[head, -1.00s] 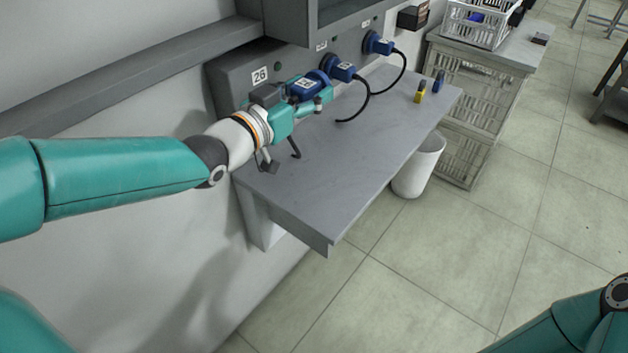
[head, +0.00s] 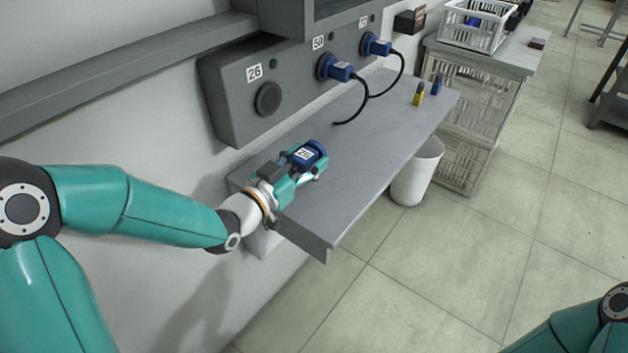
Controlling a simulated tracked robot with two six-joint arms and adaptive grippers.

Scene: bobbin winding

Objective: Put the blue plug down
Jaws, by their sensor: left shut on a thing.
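The blue plug (head: 314,150) has a white label reading 26. My left gripper (head: 312,172) is shut on it. The plug is at or a little above the grey shelf (head: 360,165); I cannot tell whether it touches. The round dark socket (head: 267,99) beside the label 26 on the grey panel (head: 228,100) is empty. Only part of my right arm shows at the lower right corner; its gripper is out of view.
Two other blue plugs, one at label 50 (head: 333,68) and one further right (head: 375,45), sit in the panel with black cables. Small yellow (head: 418,94) and blue (head: 437,84) items stand at the shelf's far end. A white bin (head: 415,175) stands below. The shelf's middle is clear.

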